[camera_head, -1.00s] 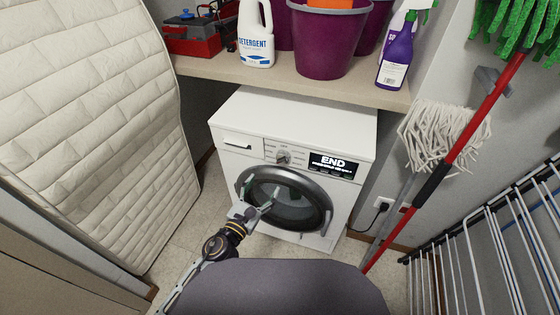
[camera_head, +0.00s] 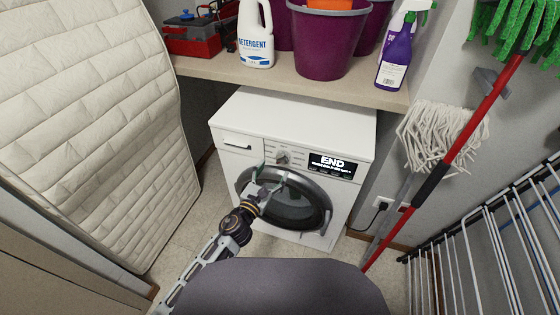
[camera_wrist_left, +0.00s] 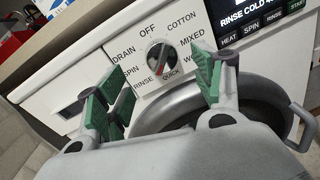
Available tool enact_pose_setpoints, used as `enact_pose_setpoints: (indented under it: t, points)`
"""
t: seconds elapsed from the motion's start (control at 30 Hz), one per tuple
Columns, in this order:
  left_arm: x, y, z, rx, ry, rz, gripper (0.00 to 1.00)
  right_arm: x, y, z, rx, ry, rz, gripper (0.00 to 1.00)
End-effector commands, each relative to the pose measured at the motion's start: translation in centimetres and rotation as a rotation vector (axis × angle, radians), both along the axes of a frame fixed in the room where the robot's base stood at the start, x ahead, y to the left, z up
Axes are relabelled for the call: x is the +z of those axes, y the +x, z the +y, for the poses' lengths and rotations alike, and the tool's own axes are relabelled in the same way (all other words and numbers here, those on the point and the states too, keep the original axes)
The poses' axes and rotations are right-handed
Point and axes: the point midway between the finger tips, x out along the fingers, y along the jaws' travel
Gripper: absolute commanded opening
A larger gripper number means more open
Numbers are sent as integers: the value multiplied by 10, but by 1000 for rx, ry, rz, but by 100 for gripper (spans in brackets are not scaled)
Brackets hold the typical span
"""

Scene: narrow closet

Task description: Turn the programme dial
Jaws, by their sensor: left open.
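The programme dial (camera_head: 283,158) is a small round grey knob on the white washing machine's (camera_head: 300,112) front panel. In the left wrist view the dial (camera_wrist_left: 160,56) has a red and dark bar across it, slightly tilted. Labels such as OFF, COTTON, MIXED, QUICK, RINSE, SPIN and DRAIN ring it. My left gripper (camera_head: 272,175) is open and empty, just below and in front of the dial. In the wrist view its green-padded fingers (camera_wrist_left: 155,88) stand to either side of the dial, apart from it. My right gripper is not in view.
The round door (camera_head: 290,208) is below the dial, with a handle on its right. The display (camera_head: 333,165) reads END. A shelf (camera_head: 330,88) with a detergent bottle (camera_head: 255,40) and buckets overhangs behind. A mattress (camera_head: 95,120) stands left; mops and a rack (camera_head: 490,230) stand right.

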Motion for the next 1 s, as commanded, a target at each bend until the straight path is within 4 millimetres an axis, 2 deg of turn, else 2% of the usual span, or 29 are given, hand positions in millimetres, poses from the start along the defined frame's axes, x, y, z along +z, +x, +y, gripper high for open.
enact_pose_setpoints:
  t: [0.2,0.6,1.0]
  points:
    - [1,18,-9,0,0,-2,67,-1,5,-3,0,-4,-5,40]
    - [0,49,-22,0,0,-1,67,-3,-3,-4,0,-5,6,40]
    - [0,60,-28,-1,1,0,67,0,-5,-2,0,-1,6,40]
